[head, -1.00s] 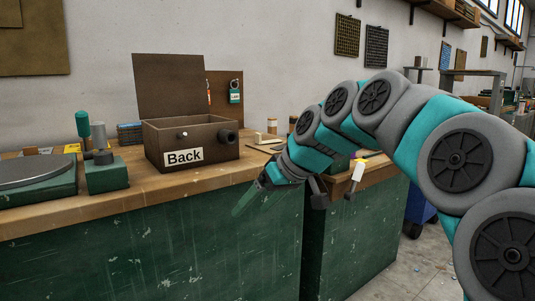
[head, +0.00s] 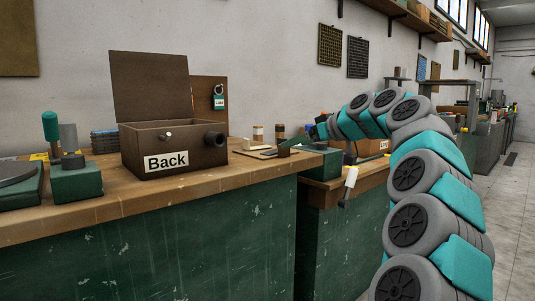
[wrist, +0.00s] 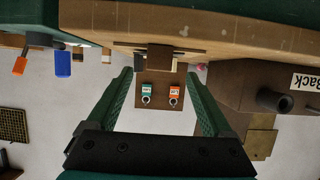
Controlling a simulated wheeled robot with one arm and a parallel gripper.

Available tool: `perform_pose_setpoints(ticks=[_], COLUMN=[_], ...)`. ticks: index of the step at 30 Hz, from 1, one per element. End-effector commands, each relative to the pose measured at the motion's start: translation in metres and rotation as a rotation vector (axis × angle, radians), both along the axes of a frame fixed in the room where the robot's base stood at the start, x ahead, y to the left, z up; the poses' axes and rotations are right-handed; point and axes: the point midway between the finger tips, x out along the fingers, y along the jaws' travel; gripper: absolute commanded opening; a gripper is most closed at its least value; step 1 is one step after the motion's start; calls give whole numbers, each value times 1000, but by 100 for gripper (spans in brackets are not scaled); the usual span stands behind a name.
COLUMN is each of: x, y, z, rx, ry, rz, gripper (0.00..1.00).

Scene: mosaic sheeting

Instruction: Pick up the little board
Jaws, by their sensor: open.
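A small, thin brown board (head: 262,153) lies flat on the wooden bench, right of the box marked "Back". A dark brown block (head: 284,148) stands at its right side. In the wrist view, which is upside down, the thin board (wrist: 188,53) shows edge-on near the bench edge. I cannot tell whether the block rests on it. My gripper (wrist: 160,78) is open, its two green fingers spread wide with nothing held between them. In the head view my gripper is small and partly hidden by my arm, near the bench's right end.
The brown "Back" box (head: 180,150) stands left with its lid up. An upright brown panel (head: 205,92) with a teal tag (head: 219,102) is behind it; the wrist view also shows an orange tag (wrist: 174,91). Small cylinders and a cream block stand near the board. A lower bench adjoins right.

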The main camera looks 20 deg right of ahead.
Motion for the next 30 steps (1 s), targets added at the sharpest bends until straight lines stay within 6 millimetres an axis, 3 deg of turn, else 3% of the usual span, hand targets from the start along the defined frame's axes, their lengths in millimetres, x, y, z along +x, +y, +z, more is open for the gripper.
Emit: perform_pose_setpoints(ticks=[12,20,30], x=[43,46,45], y=[14,15,15], z=[-14,-14,-14], rx=[-1,0,0], ry=[2,0,0], rz=[0,0,0], gripper=[85,85,48])
